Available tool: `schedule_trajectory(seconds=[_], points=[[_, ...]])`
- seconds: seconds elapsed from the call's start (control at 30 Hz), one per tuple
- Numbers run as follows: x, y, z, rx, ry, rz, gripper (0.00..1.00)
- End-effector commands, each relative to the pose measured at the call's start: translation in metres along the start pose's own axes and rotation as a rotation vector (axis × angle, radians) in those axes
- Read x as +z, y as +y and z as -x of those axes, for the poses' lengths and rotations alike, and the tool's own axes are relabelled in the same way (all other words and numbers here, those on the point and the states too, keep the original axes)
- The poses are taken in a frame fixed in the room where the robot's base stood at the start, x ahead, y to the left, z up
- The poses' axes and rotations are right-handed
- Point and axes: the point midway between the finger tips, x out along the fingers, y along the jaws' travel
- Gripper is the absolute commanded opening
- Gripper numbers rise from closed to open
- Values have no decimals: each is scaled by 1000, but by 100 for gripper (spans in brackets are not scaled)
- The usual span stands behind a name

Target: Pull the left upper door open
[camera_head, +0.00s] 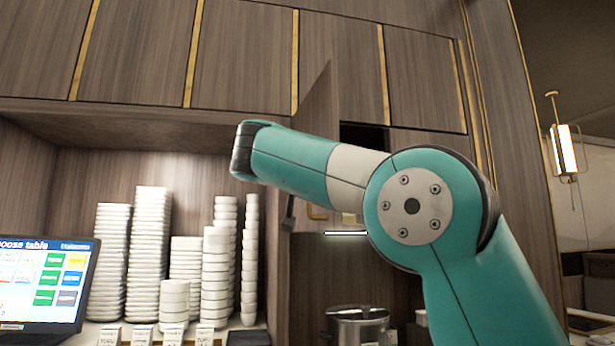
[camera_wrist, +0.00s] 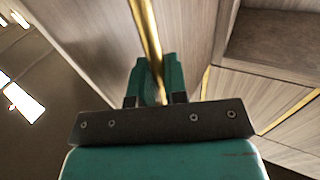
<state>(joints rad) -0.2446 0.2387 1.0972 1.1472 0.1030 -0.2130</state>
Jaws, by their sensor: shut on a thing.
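The left upper door (camera_head: 320,97) is a brown wood panel that stands swung out from the cabinet front in the head view. A dark gap (camera_head: 365,137) shows beside it, partly behind my arm. In the wrist view, my gripper (camera_wrist: 156,72) is shut on a gold strip handle (camera_wrist: 146,26) that runs along the wood door panel (camera_wrist: 187,35). The green fingers sit on either side of the strip. In the head view my arm hides the gripper and the grip on the handle.
Stacks of white bowls (camera_head: 152,245) fill the shelf at left, by a screen (camera_head: 46,283). A metal pot (camera_head: 358,326) stands low behind my arm. Other wood panels (camera_head: 245,55) with gold strips line the top. A lit wall lamp (camera_head: 566,150) hangs at right.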

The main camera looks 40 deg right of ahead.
Motion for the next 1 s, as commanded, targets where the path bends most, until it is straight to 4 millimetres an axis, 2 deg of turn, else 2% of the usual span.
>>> schedule_trajectory(seconds=[0.03,0.37,0.4,0.47,0.5,0.83,1.0], points=[[-5,-2,0,-4,12,1,0],[-5,-2,0,-2,13,0,0],[-5,-2,0,-2,13,0,20],[-4,-2,0,-2,12,0,34],[-4,-2,0,-2,11,0,38],[-2,-2,3,0,7,-1,38],[-2,-2,16,11,7,-1,38]])
